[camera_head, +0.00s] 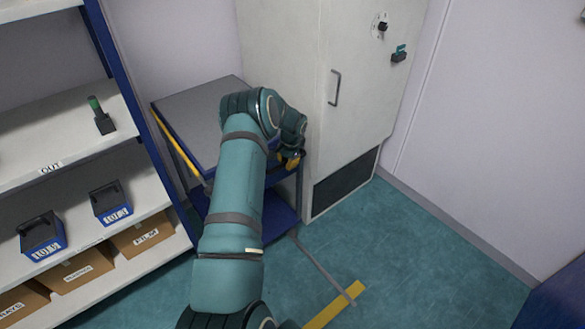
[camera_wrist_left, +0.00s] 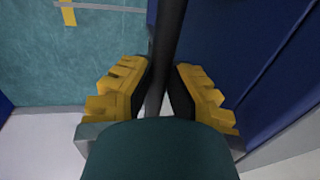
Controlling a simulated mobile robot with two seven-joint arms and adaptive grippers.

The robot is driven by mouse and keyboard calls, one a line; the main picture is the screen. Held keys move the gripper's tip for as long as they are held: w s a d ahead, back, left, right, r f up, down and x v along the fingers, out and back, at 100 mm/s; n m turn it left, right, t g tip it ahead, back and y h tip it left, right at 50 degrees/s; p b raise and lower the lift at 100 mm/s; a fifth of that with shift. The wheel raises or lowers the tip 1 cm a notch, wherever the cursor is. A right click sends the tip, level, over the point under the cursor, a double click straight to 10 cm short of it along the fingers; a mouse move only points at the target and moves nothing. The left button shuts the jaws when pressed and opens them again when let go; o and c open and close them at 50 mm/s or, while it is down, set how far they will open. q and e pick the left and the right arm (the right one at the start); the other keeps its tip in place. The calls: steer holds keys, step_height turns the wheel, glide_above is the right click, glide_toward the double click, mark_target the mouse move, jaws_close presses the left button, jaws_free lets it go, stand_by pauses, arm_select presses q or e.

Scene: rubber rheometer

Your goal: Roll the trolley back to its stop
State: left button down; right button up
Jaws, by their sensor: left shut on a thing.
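The trolley (camera_head: 195,110) has a grey top, blue frame and blue lower shelf, with a yellow strip along its left edge. It stands between the shelving and the pale cabinet, close to the cabinet's side. My left gripper (camera_head: 291,160) is at the trolley's near right corner, and my arm hides part of the trolley. In the left wrist view, the yellow fingers of my left gripper (camera_wrist_left: 162,92) are closed around a dark upright bar (camera_wrist_left: 171,30), which appears to be the trolley's handle. I cannot pick out the stop. My right gripper is out of view.
White shelving (camera_head: 85,160) with bins and cardboard boxes stands at the left. The pale cabinet (camera_head: 300,60) has a handle and a dark grille. A yellow floor mark (camera_head: 335,306) meets a grey floor strip (camera_head: 325,268). The green floor at the right is clear.

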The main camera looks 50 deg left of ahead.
arm_select(q)
steer(key=shift+s+a+f, duration=0.15)
steer(key=shift+a, duration=0.05)
steer(key=c, duration=1.1)
jaws_free()
steer(key=shift+o, duration=1.2)
steer(key=shift+a, duration=0.2)
steer(key=shift+d, duration=0.15)
steer(key=shift+r, duration=0.25)
step_height(320, 180, up, 11)
steer(key=d, duration=0.2)
steer(key=shift+r, duration=0.2)
steer(key=shift+d, duration=0.15)
